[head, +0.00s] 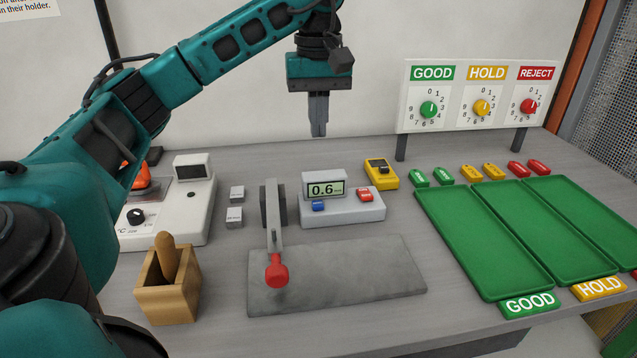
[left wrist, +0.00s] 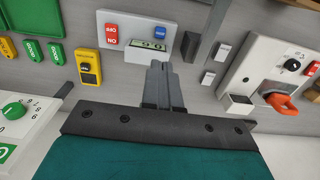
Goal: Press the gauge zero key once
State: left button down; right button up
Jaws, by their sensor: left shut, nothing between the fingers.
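The gauge (head: 342,210) is a grey box on the bench with a raised display (head: 325,190) reading 0.6. A blue key (head: 319,206) sits below the display and a red key (head: 365,195) to its right; their lettering is too small to read surely. In the left wrist view the gauge (left wrist: 130,50) appears upside down, with the blue key (left wrist: 167,22) and red key (left wrist: 112,34). My left gripper (head: 319,133) is shut and empty, pointing down above and behind the gauge, apart from it. My right gripper is not in view.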

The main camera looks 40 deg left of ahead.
pick_arm(q)
jog(key=b, duration=0.2)
send_over(318, 203)
notch_tip(318, 203, down, 5)
notch_tip(318, 203, down, 8)
jog(key=shift+r+b, duration=0.15)
jog(key=shift+b, duration=0.3)
jog(key=shift+f, duration=0.65)
jog(key=shift+f, duration=0.15)
